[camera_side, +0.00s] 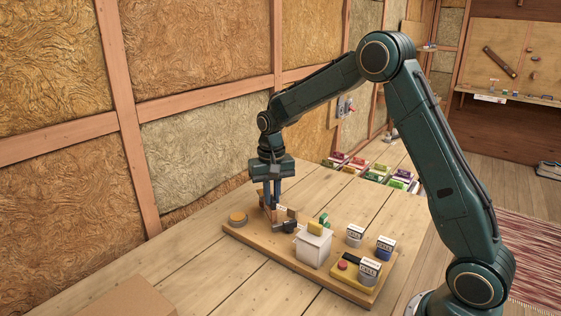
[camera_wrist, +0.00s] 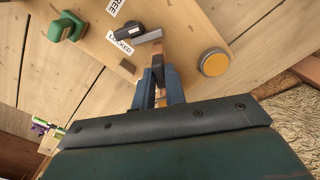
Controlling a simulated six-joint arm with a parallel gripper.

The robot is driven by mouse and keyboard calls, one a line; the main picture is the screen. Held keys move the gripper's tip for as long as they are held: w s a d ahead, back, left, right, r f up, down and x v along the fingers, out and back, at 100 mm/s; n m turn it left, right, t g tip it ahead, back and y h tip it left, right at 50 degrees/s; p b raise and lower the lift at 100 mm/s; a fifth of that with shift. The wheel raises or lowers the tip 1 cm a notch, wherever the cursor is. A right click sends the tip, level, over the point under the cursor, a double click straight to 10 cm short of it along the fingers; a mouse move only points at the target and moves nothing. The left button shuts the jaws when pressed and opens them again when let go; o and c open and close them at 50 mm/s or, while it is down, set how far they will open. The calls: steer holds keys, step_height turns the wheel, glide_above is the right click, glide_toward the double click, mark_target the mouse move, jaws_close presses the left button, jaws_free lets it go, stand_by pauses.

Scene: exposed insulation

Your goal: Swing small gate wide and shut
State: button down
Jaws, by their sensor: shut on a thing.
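The small wooden gate (camera_side: 280,213) stands near the left end of a wooden board (camera_side: 250,239) on the table. My gripper (camera_side: 272,204) points down over it, with its fingers closed around the gate's upper part. In the wrist view the blue fingers (camera_wrist: 159,87) pinch the narrow brown edge of the gate (camera_wrist: 157,72). A black knob with a grey bar (camera_wrist: 148,36) sits just beyond it, near a label reading LOCKED (camera_wrist: 119,43). The gate's hinge and lower edge are hidden, so its exact angle is hard to tell.
A round yellow button (camera_side: 238,218) is left of the gate. A white box (camera_side: 313,246), a green handle (camera_side: 323,220), labelled cups (camera_side: 385,248) and a red button (camera_side: 342,265) fill the board's right part. Coloured bins (camera_side: 372,171) stand behind. The table's left front is mostly clear.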

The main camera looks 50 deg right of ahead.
steer(key=d+n, duration=0.1)
steer(key=s+d+n, duration=0.1)
steer(key=n, duration=0.1)
steer(key=shift+d+n, duration=0.1)
steer(key=shift+n, duration=0.2)
steer(key=shift+s+d+r+n, duration=0.15)
steer(key=shift+d+n, duration=0.9)
steer(key=shift+n, duration=0.55)
steer(key=c, duration=1.4)
jaws_free()
steer(key=shift+c, duration=0.2)
step_height(320, 180, up, 14)
